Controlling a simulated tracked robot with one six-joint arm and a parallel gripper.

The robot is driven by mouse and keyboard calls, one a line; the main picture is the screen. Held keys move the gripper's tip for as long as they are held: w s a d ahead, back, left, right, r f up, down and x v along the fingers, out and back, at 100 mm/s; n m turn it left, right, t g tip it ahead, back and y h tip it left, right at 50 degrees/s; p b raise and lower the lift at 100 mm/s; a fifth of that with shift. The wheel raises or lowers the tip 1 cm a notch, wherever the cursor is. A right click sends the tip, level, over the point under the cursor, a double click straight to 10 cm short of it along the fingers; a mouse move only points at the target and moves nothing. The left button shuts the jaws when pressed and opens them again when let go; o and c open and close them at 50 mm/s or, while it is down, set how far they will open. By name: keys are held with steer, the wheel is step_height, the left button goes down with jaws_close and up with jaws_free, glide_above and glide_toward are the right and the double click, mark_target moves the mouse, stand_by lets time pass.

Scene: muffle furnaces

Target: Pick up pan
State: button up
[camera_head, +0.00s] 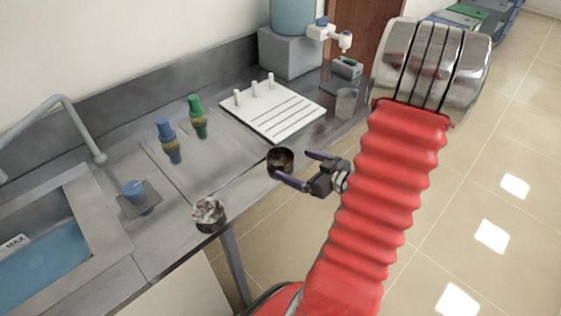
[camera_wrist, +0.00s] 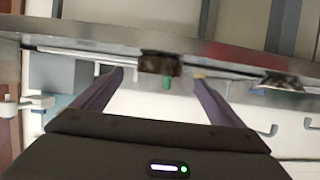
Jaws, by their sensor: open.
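A small round dark pan (camera_head: 281,160) stands on the grey counter near its front edge. My gripper (camera_head: 294,167) is open and empty, with its two purple fingers pointing at the pan from the open side of the counter. In the wrist view the pan (camera_wrist: 160,64) shows between the fingertips (camera_wrist: 159,74). I cannot tell whether the tips are level with its sides. A second round pan (camera_head: 209,213), with pale grey lumpy contents, stands at the counter edge further left. It also shows in the wrist view (camera_wrist: 283,82).
A white rack with pegs (camera_head: 274,107) lies behind the pan. A clear beaker (camera_head: 346,102) is at the right. A sink (camera_head: 60,235) is at the left. Tiled floor is open at right.

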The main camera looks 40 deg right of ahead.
mark_target(271, 154)
steer(key=shift+x, duration=1.65)
steer(key=shift+x, duration=2.65)
steer(key=shift+r, duration=0.15)
steer(key=shift+c, duration=0.4)
steer(key=c, duration=1.1)
steer(key=shift+r, duration=5.05)
steer(key=shift+d+f, duration=0.1)
steer(key=shift+f, duration=0.05)
